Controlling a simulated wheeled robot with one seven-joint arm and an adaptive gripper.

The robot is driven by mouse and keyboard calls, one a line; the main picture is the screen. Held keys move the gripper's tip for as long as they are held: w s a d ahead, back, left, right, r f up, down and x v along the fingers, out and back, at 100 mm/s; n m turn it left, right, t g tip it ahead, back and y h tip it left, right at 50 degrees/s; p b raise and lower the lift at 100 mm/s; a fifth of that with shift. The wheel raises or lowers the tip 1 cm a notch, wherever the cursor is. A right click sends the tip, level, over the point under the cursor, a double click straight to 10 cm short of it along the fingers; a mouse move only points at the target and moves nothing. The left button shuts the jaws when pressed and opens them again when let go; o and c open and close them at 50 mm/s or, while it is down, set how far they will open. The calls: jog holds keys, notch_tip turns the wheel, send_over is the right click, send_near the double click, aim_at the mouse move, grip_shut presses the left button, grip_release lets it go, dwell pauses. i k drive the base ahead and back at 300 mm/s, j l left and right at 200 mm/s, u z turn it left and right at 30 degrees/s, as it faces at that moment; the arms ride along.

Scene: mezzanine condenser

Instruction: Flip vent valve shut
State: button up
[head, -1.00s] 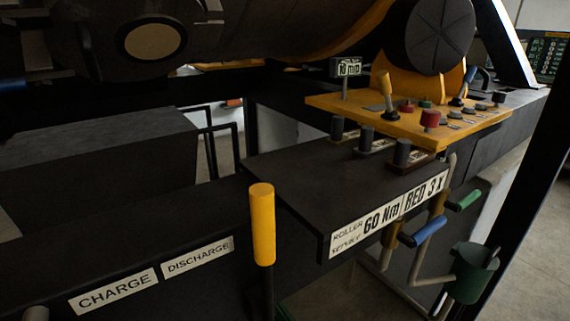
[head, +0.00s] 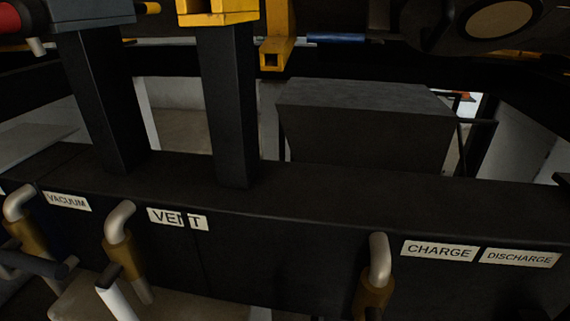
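The vent valve (head: 118,252) is at the lower left of the head view, a brass body on a bent grey pipe below the front of a black beam. Its white lever handle (head: 118,300) slants down to the right and runs off the bottom edge. The VENT label (head: 166,216) is on the beam just right of the pipe; a dark strip covers part of its letters. My gripper is not in view.
The vacuum valve (head: 28,238) with a dark handle (head: 35,264) is close on the left. Another brass valve (head: 374,291) stands right, by the CHARGE label (head: 439,251). Two black posts (head: 228,110) rise from the beam (head: 300,205). A dark box (head: 365,125) sits behind.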

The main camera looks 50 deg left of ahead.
aim_at(110, 293)
jog(key=k+u, duration=0.1)
jog(key=u, duration=2.15)
jog(key=k+l+u, duration=0.2)
jog(key=k, duration=0.3)
jog(key=j, duration=0.05)
